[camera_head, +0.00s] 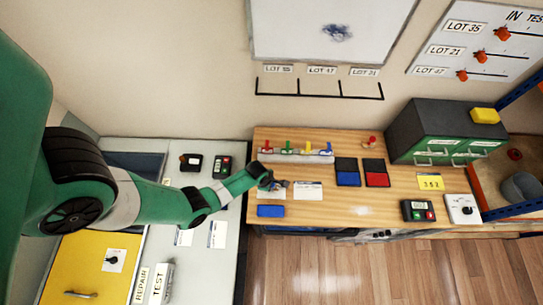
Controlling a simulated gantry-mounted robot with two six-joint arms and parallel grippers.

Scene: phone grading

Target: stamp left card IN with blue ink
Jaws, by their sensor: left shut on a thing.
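My left gripper (272,183) reaches in from the left over the left card (270,195) and partly covers it. It is shut on a small dark thing that is mostly hidden by the fingers, so I cannot tell whether it touches the card. The right card (308,191) lies beside it. The blue ink pad (347,172) lies right of the cards, next to the red ink pad (375,173). A rack (296,156) behind the cards carries red, yellow, green and blue handles. A red-handled piece (371,141) stands apart behind the pads. My right gripper is out of view.
A blue block (270,211) lies in front of the left card. A dark cabinet with green drawers (452,150) stands at the back right of the wooden table. A yellow number card (430,182) and a keypad device (417,211) lie at right. The table's front middle is clear.

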